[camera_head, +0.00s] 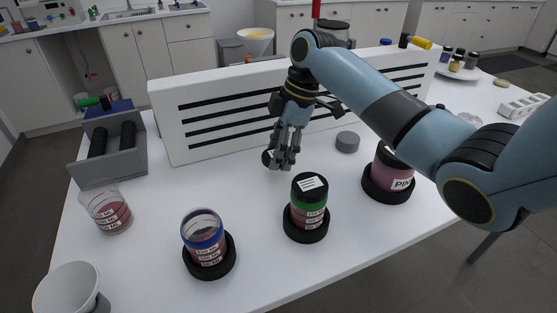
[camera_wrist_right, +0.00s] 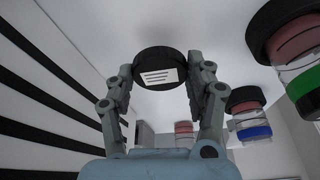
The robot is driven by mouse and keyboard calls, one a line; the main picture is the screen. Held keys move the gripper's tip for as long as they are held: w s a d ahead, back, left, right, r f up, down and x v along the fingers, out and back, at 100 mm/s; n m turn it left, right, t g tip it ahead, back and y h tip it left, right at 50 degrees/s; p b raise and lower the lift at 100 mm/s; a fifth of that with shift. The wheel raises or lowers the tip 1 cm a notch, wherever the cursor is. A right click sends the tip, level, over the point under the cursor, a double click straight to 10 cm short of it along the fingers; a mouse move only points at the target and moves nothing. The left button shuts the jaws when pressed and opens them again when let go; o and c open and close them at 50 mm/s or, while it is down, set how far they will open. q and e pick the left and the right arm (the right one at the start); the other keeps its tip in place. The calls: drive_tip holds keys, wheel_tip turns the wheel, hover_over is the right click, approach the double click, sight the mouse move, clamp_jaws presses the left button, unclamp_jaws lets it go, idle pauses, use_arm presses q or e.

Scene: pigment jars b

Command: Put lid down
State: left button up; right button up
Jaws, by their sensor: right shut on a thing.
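My right gripper (camera_head: 284,160) points down over the white table, in front of the striped panel. It is shut on a black lid (camera_head: 267,158), mostly hidden by the fingers in the head view. In the wrist view the lid (camera_wrist_right: 150,62) shows a white label with dark lines, between the two fingers. I cannot tell if the lid touches the table. An open blue-banded jar (camera_head: 204,236) stands in a black ring. A green-banded jar (camera_head: 308,210) with a black labelled top stands right of it. A pink jar (camera_head: 390,172) is partly behind my arm. My left gripper is out of view.
A white panel (camera_head: 215,95) with black slots stands along the back. A grey disc (camera_head: 347,142) lies right of my gripper. A beaker (camera_head: 105,209), a white cup (camera_head: 62,290) and a grey rack (camera_head: 79,172) are at the left.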

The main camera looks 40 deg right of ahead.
wheel_tip(320, 180, down, 3)
drive_tip(key=shift+f, duration=0.1)
drive_tip(key=shift+f, duration=0.25)
drive_tip(key=o, duration=1.5)
